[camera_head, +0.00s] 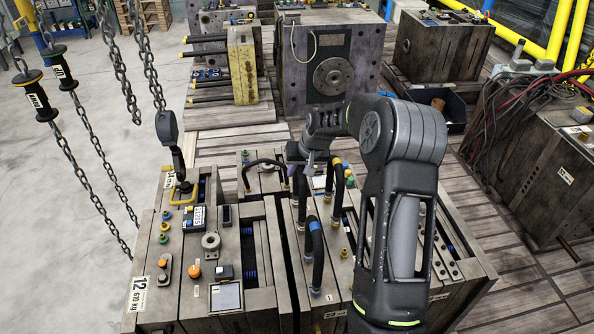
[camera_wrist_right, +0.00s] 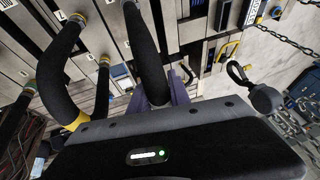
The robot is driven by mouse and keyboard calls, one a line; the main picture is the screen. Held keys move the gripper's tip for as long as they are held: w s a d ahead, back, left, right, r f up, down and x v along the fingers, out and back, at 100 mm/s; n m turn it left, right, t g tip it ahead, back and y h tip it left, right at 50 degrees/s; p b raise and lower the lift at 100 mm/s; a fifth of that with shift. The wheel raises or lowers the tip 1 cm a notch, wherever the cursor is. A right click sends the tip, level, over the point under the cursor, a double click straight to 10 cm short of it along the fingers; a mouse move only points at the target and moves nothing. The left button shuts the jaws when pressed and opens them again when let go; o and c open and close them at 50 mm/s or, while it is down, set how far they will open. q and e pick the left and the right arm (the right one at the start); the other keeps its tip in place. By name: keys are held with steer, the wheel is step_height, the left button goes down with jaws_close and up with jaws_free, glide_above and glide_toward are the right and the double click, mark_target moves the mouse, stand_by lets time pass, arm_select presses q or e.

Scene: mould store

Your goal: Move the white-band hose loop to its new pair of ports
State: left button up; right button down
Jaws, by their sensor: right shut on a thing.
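My right gripper (camera_head: 306,168) has purple fingers and reaches down over the middle of the near mould (camera_head: 152,250). It is shut on a black hose loop (camera_head: 302,204). In the right wrist view the held hose (camera_wrist_right: 146,50) runs down between the purple fingers (camera_wrist_right: 166,108). No white band shows on it; the gripped part is hidden, and I cannot tell whether its ends sit in ports. A blue-band hose loop (camera_head: 317,262) stands just in front. A yellow-band hose loop (camera_head: 336,196) stands to the right, close to my fingers. My left gripper is out of view.
Another black hose loop (camera_head: 264,162) stands left of my gripper. A yellow shackle (camera_head: 182,192) with a hook (camera_head: 169,130) is at the mould's back left. Chains (camera_head: 92,150) hang at left. A large mould (camera_head: 330,62) stands behind. My right forearm covers the near mould's right part.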

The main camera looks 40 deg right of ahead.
steer(key=shift+s+d, duration=0.25)
steer(key=shift+d, duration=0.45)
steer(key=c, duration=1.3)
jaws_free()
steer(key=shift+d, duration=0.15)
steer(key=shift+o, duration=0.8)
steer(key=shift+a+f, duration=0.1)
steer(key=shift+a, duration=0.25)
steer(key=v, duration=0.8)
steer(key=shift+b, duration=0.35)
